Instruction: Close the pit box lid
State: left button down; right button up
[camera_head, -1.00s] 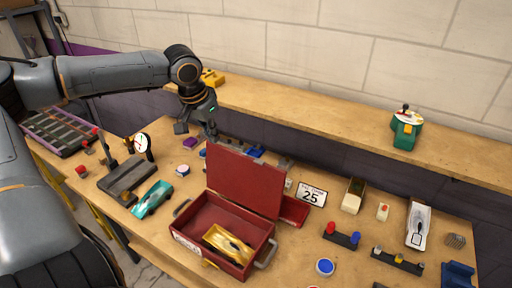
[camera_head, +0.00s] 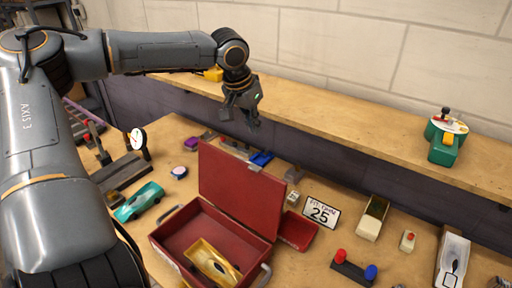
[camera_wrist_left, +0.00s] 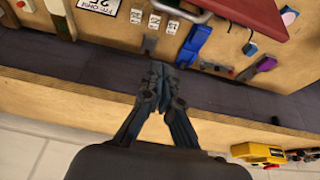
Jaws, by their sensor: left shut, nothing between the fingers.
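The red pit box (camera_head: 172,244) stands on the workbench with its lid (camera_head: 240,196) open and upright at the back. A yellow car (camera_head: 212,262) lies inside the box. My left gripper (camera_head: 240,122) is above and behind the lid, near the shelf edge, apart from the lid. In the left wrist view my left gripper (camera_wrist_left: 160,72) has its fingers together with nothing between them. That view also shows a dark red edge of the lid (camera_wrist_left: 258,14) at the top. My right gripper is not in view.
A shelf (camera_head: 345,128) runs along the wall behind the bench and holds a green device (camera_head: 446,146). A number sign (camera_head: 321,213) and a red tray (camera_head: 297,231) are right of the lid. A teal car (camera_head: 139,202) is left of the box. Blue clamps (camera_wrist_left: 193,44) lie behind the lid.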

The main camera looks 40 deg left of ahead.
pick_arm(q)
jog(key=p+x, duration=0.2)
jog(key=x, duration=0.7)
jog(key=s+p, duration=0.1)
jog(key=s, duration=0.3)
jog(key=shift+s+d+f+p, duration=0.1)
jog(key=shift+d+f+p, duration=0.05)
jog(key=shift+p, duration=0.2)
